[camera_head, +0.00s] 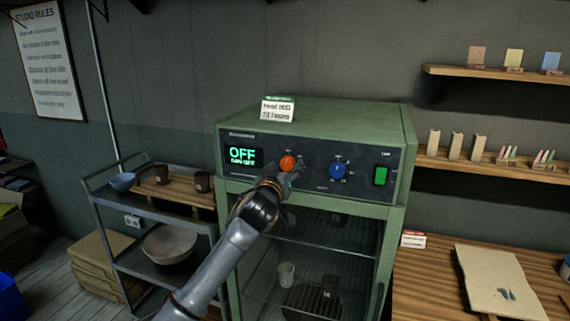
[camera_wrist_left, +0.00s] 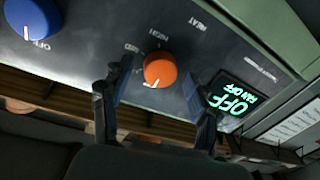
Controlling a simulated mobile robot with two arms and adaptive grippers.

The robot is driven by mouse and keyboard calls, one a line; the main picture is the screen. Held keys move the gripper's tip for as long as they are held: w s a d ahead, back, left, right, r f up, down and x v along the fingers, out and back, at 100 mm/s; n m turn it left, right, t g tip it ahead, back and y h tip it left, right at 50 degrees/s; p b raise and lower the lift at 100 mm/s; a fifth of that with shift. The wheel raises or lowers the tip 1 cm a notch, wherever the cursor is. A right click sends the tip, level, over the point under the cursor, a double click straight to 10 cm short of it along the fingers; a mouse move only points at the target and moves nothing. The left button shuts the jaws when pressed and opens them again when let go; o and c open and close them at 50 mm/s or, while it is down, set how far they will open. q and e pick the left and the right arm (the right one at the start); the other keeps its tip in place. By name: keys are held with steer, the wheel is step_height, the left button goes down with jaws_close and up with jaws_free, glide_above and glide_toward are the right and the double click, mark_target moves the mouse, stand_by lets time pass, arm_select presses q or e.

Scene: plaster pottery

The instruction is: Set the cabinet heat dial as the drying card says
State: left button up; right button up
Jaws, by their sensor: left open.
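The green cabinet (camera_head: 330,117) carries a dark control panel. Its orange heat dial (camera_head: 287,163) also shows in the left wrist view (camera_wrist_left: 160,68), with a white pointer mark on its lower edge there and HIGH and MED labels nearby. The display (camera_head: 242,157) reads OFF, with FAN OFF below. The white card (camera_head: 277,110) with a green top edge stands on the cabinet; its small print seems to say heat MED. My left gripper (camera_head: 280,178) is open at the orange dial, with one finger on each side in the wrist view; contact cannot be told. My right gripper is not in view.
A blue dial (camera_head: 338,171) and a green switch (camera_head: 381,176) sit right of the orange dial. The glass-fronted chamber below holds pots. A cart (camera_head: 160,275) with bowls stands at left, a wooden table (camera_head: 430,270) at right, shelves (camera_head: 480,165) on the wall.

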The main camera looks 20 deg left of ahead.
arm_select(q)
steer(key=shift+w, duration=0.1)
steer(key=shift+c, duration=0.5)
steer(key=c, duration=1.1)
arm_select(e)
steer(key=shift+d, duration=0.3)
arm_select(q)
steer(key=shift+o, duration=0.2)
steer(key=m, duration=0.4)
steer(key=shift+m, duration=0.4)
steer(key=m, duration=0.5)
steer(key=shift+m+t+h, duration=0.3)
steer(key=shift+m+t, duration=0.1)
steer(key=m, duration=0.5)
steer(key=shift+f+m+h, duration=0.15)
steer(key=shift+m+h, duration=0.25)
steer(key=m, duration=0.4)
steer(key=shift+h, duration=0.3)
steer(key=shift+m, duration=0.5)
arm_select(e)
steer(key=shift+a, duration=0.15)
arm_select(q)
steer(key=shift+f, duration=0.1)
